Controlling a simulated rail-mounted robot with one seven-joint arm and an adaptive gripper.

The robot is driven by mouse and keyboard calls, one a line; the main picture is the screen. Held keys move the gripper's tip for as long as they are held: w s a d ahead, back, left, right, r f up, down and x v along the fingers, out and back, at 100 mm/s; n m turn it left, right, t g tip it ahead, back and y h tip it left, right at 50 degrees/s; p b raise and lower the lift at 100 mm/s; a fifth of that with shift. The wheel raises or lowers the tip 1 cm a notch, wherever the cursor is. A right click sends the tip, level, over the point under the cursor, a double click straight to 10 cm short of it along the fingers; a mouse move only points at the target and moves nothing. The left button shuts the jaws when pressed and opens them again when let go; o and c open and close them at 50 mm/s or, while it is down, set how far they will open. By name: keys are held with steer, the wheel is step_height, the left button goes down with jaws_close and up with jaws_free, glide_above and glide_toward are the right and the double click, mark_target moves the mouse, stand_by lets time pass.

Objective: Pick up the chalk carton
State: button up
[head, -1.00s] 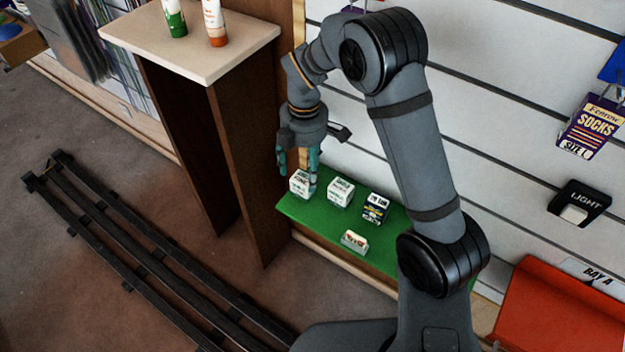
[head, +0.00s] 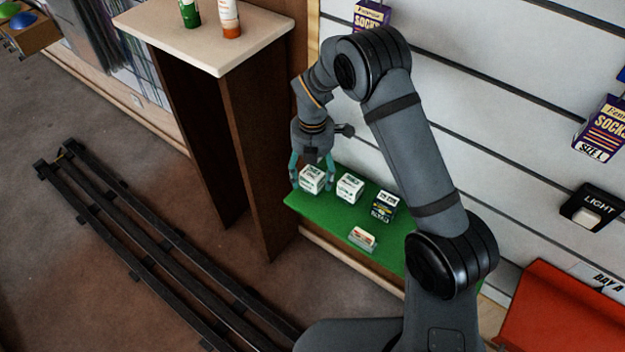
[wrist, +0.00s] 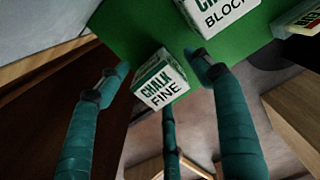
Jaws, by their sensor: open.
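A white carton lettered CHALK FINE (wrist: 160,82) with green edging stands on the green shelf; in the head view it is the leftmost carton (head: 312,179). A second white carton lettered BLOCK (wrist: 217,14) stands beside it, and shows in the head view (head: 349,187). My gripper (head: 311,172) is open over the CHALK FINE carton. Its teal fingers stand on either side of that carton, with gaps visible in the wrist view; a third finger shows below it there. I cannot tell whether any finger touches the carton.
The green shelf (head: 339,222) also holds a dark box (head: 384,206) and a small box in a holder (head: 362,238). A brown-sided stand (head: 244,150) rises close to the left, with tubes on top. The slatted wall (head: 480,130) is behind.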

step_height(320, 180, down, 2)
steer(key=shift+f, duration=0.1)
steer(key=c, duration=1.3)
